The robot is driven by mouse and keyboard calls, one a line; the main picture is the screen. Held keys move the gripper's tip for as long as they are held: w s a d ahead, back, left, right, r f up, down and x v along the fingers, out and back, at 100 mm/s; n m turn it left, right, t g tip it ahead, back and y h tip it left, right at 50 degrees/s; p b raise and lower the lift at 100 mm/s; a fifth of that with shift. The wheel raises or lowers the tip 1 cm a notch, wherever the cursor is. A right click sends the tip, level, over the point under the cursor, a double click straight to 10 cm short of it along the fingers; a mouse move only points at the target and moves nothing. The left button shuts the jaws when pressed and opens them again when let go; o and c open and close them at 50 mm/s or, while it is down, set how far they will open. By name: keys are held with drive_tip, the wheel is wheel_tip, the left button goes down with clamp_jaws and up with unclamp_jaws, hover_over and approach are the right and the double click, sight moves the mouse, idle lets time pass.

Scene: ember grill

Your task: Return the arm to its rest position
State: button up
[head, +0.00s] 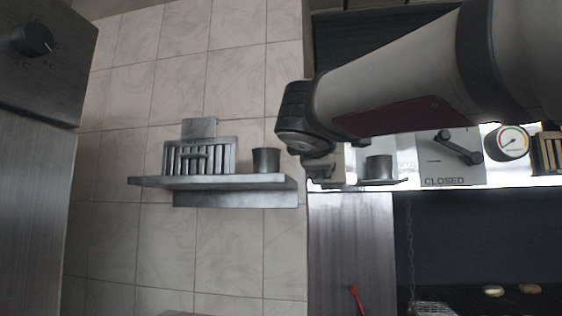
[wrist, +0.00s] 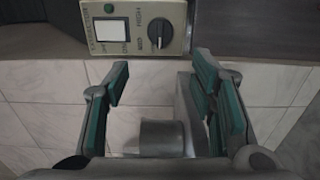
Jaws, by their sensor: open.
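My arm reaches in from the upper right of the head view, and its end is in front of the tiled wall beside the shelf. My gripper (wrist: 160,84) is open, with its two green-padded fingers spread apart in the wrist view. Nothing is held between them. A grey metal cup (wrist: 162,138) shows low between the fingers, and I cannot tell how near it is. In the head view the gripper's fingers are mostly hidden behind the arm.
A wall shelf (head: 220,182) holds a slotted metal holder (head: 200,158) and a cup (head: 266,160). Another cup (head: 379,168) stands right of my wrist, near a "CLOSED" lever panel (head: 452,158) and gauge (head: 513,142). An extractor control box (wrist: 135,24) is beyond the fingers. A red-handled tool (head: 357,299) hangs lower.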

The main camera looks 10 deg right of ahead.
drive_tip(key=shift+s+a, duration=0.2)
drive_tip(key=shift+s, duration=0.35)
drive_tip(key=s+d+f+m+g, duration=0.2)
drive_tip(key=s+d+f+m, duration=0.15)
drive_tip(key=f, duration=0.35)
drive_tip(key=s+d+f+m+g, duration=0.2)
drive_tip(key=s+d+f+g, duration=0.15)
drive_tip(key=f, duration=0.35)
drive_tip(key=s+a+f+m+g+y, duration=0.1)
drive_tip(key=s+f+m+g+y, duration=0.1)
drive_tip(key=s+f, duration=0.9)
drive_tip(key=s+a+f+m+g+y, duration=0.1)
drive_tip(key=s+f+m+g+y, duration=0.2)
drive_tip(key=s+f, duration=0.9)
wheel_tip(320, 180, down, 6)
drive_tip(key=m+g, duration=0.2)
drive_tip(key=m, duration=0.2)
drive_tip(key=shift+s+y, duration=0.2)
drive_tip(key=shift+y, duration=0.1)
drive_tip(key=shift+r, duration=0.15)
